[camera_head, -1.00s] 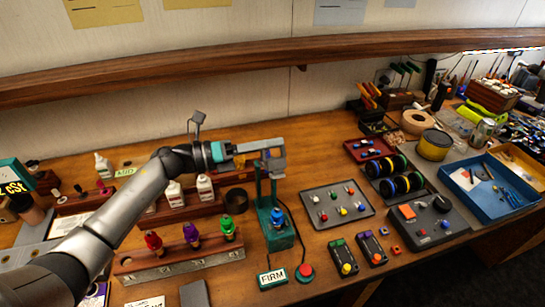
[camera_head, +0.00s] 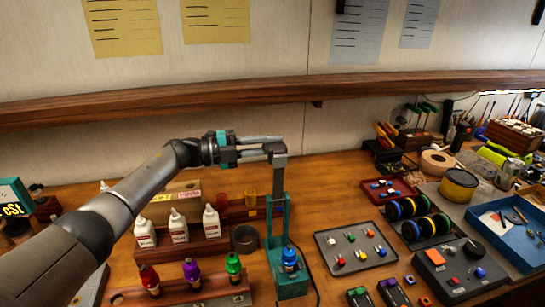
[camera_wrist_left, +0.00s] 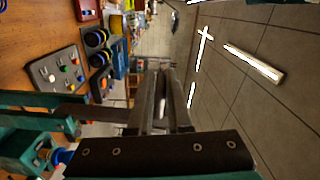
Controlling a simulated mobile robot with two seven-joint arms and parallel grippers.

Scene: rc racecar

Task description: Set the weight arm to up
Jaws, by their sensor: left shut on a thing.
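A grey weight arm (camera_head: 280,172) rises from the stand's top to my left gripper (camera_head: 268,151). My left gripper comes in from the left, roughly level, and is shut on the arm's upper end. In the left wrist view, the dark bar of the arm (camera_wrist_left: 92,113) runs from the teal stand (camera_wrist_left: 20,122) at left to my left gripper (camera_wrist_left: 160,105). The fingers partly hide the held end. My right gripper is not in view.
White bottles (camera_head: 179,226) stand in a wooden rack left of the stand. Red, purple and green bottles (camera_head: 191,272) stand in front of them. A grey tray (camera_head: 355,248) of small knobs lies right. A wooden shelf (camera_head: 200,102) crosses the wall above the gripper.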

